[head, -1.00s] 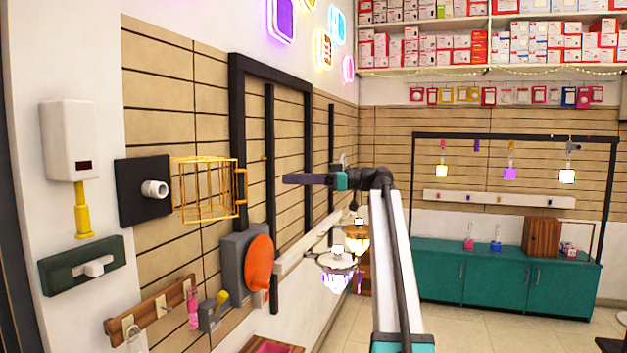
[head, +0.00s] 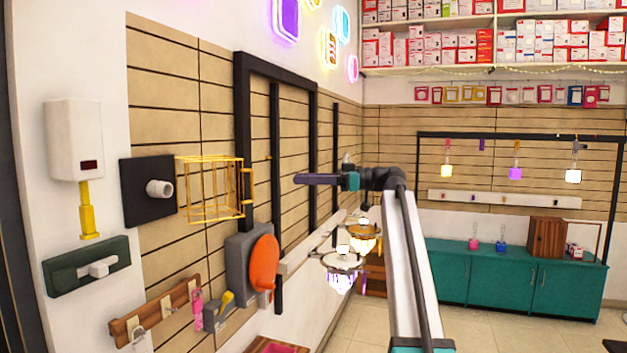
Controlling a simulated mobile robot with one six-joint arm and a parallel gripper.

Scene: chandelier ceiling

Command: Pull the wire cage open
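The wire cage (head: 212,190) is a yellow wire box on the slatted wall at the left. It stands in front of a black square plate with a white knob (head: 160,188), and its right edge meets the black wall frame at small yellow hinge-like fittings. It looks closed, with no gap that I can make out. My gripper (head: 298,179) points left, at about the cage's height and to its right, clear of it. Its dark fingers show edge-on, so their opening is hidden.
An orange disc on a grey box (head: 263,262) sticks out below and right of the cage. A white dispenser (head: 75,140) and a rail of hooks (head: 154,312) are on the left wall. A teal cabinet (head: 500,280) stands at the back right.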

